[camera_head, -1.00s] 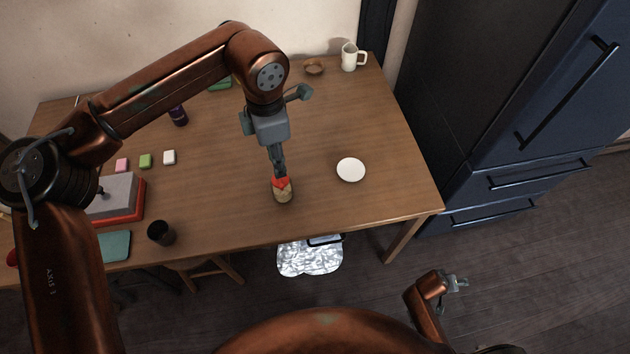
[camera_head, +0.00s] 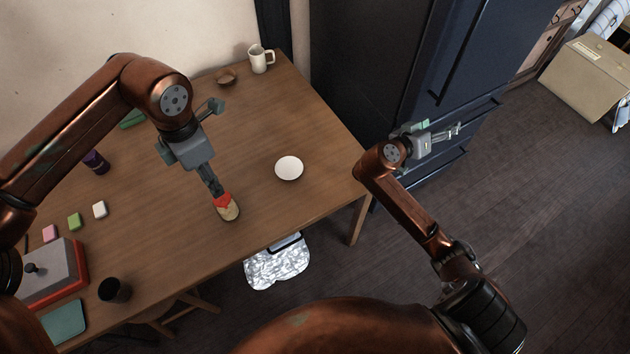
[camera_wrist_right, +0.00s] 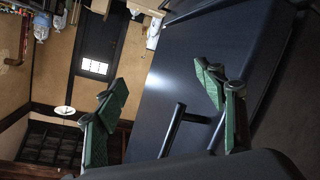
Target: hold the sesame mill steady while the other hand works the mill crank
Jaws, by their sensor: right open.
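The sesame mill (camera_head: 229,211), a small pale tan body with a red top, stands on the table near its front edge in the head view. My left gripper (camera_head: 219,194) reaches down to it from above, and its fingers are closed at the red top. The fingers hide part of the top, and I cannot make out the crank. My right gripper (camera_head: 455,131) is open and empty, off the table's right side in front of the dark fridge, well away from the mill. Its two spread green-padded fingers show in the right wrist view (camera_wrist_right: 165,110).
A white plate (camera_head: 289,168) lies right of the mill. A black cup (camera_head: 114,290), a grey-and-red box (camera_head: 50,275) and small coloured blocks (camera_head: 74,221) are at the left. A white mug (camera_head: 260,60) and brown bowl (camera_head: 226,77) stand at the back. A stool (camera_head: 277,265) is below the front edge.

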